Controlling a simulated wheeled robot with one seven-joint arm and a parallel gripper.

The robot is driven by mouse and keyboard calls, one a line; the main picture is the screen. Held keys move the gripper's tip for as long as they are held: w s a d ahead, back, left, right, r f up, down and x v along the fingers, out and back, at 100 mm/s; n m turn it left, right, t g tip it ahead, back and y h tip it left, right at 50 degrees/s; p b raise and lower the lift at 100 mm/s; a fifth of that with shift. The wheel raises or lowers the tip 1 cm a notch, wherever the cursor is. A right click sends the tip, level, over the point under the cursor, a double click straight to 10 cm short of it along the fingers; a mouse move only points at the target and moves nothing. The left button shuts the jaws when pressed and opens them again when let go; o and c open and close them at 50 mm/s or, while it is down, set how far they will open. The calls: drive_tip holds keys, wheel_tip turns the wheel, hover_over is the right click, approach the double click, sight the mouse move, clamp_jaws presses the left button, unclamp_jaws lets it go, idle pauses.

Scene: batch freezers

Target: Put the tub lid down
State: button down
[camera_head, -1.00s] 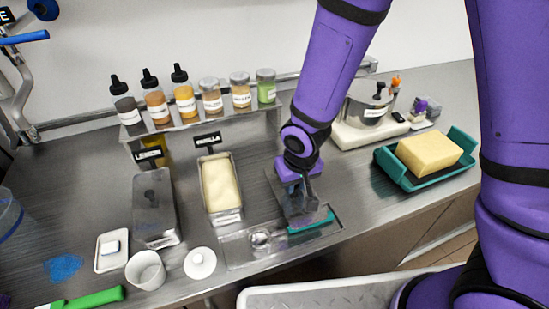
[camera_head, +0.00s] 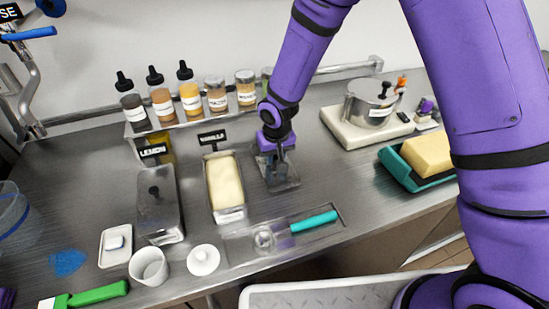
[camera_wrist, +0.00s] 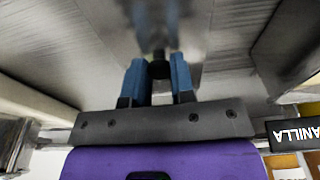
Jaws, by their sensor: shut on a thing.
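My gripper (camera_head: 277,163) points down and is shut on the knob of a grey, smoky see-through tub lid (camera_head: 284,181). In the wrist view the dark knob sits between the blue fingertips (camera_wrist: 159,72). The lid is over the counter, just right of the open vanilla tub (camera_head: 228,214), which shows pale ice cream. I cannot tell whether the lid touches the counter. The lemon tub (camera_head: 165,237), left of the vanilla one, has its own knobbed lid on.
A teal-handled scoop (camera_head: 313,222) lies on a shallow metal tray (camera_head: 240,248) in front. A raised rack (camera_head: 190,121) with bottles and jars stands behind. A white appliance with a metal pot (camera_head: 370,107) and a teal tray (camera_head: 396,167) with a yellow block are at right.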

drive_tip(key=shift+f, duration=0.6)
drive_tip(key=shift+f, duration=0.1)
drive_tip(key=c, duration=1)
unclamp_jaws()
drive_tip(key=shift+o, duration=0.2)
